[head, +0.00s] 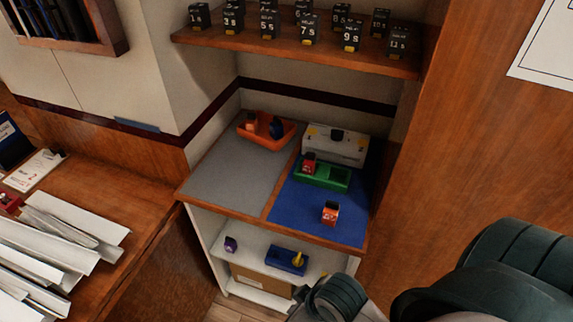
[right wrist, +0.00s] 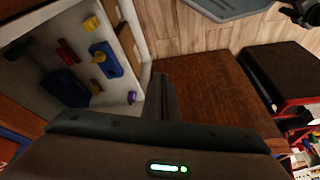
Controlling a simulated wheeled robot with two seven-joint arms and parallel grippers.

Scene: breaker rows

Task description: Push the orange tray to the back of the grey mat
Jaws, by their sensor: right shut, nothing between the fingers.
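The orange tray (head: 287,138) sits at the back end of the grey mat (head: 228,178), close to the rear wall, in the head view. It holds a small orange item (head: 251,122) and a dark blue item (head: 276,127). The mat in front of it is bare. My right gripper (right wrist: 165,98) shows in the right wrist view, shut and empty, with its fingers together. It is low, beside the white shelves under the counter, well away from the tray. In the head view my right arm fills the lower right corner, and its fingertips cannot be made out. My left gripper is not in view.
A blue mat (head: 301,212) lies right of the grey one, with a green tray (head: 338,184), a white box (head: 350,150) and a red-orange block (head: 330,212). A shelf of numbered black blocks (head: 300,48) overhangs the counter. A desk with papers (head: 60,245) stands at left.

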